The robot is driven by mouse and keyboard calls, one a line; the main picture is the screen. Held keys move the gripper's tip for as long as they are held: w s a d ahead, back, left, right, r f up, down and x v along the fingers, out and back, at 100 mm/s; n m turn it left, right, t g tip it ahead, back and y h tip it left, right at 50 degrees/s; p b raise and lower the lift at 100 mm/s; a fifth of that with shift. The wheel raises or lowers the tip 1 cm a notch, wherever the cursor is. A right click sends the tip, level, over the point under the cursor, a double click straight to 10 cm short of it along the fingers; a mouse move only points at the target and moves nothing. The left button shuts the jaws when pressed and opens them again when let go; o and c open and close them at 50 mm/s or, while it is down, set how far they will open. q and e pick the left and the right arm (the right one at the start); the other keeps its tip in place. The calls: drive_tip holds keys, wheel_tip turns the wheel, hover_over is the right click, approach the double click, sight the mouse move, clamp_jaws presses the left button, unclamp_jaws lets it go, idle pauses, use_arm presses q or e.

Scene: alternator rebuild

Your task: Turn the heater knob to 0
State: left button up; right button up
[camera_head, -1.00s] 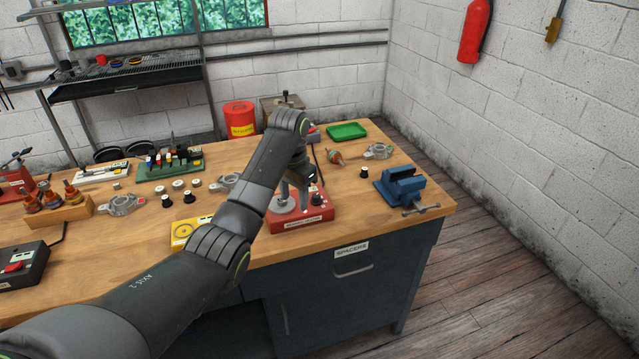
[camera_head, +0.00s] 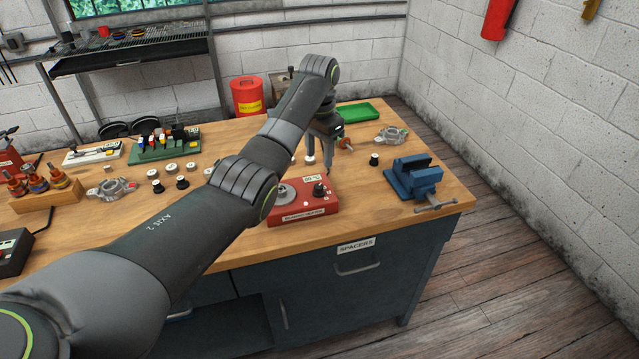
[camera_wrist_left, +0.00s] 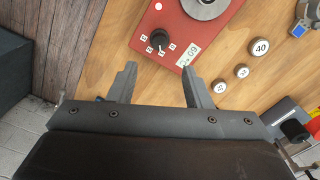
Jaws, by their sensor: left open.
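The red heater (camera_head: 304,210) sits near the bench's front edge, with a round grey plate (camera_head: 284,193) on its left and a black knob (camera_head: 320,189) on its right. A small label or display stands behind the knob. In the left wrist view the knob (camera_wrist_left: 158,38) has small white marks around it; I cannot tell which mark it points to. My left gripper (camera_head: 319,164) points down behind the heater, open and empty, apart from the knob. In the left wrist view its fingers (camera_wrist_left: 159,68) are spread, with the knob beyond them. My right gripper is not in view.
A blue vise (camera_head: 413,180) stands to the right at the bench edge. A green tray (camera_head: 359,113) and a red can (camera_head: 247,97) are at the back. Round spacers (camera_wrist_left: 260,47) lie near the heater. Bare wood lies between heater and vise.

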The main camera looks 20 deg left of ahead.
sight(319, 186)
use_arm(q)
drive_tip(key=f, duration=0.3)
drive_tip(key=shift+s+f+p, duration=0.25)
drive_tip(key=shift+f+p, duration=0.05)
wheel_tip(319, 186, down, 5)
drive_tip(key=shift+w+f, duration=0.1)
drive_tip(key=shift+f, duration=0.35)
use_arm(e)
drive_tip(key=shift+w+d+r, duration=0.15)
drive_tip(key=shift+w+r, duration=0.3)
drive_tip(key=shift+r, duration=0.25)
use_arm(q)
drive_tip(key=shift+c, duration=0.2)
clamp_jaws()
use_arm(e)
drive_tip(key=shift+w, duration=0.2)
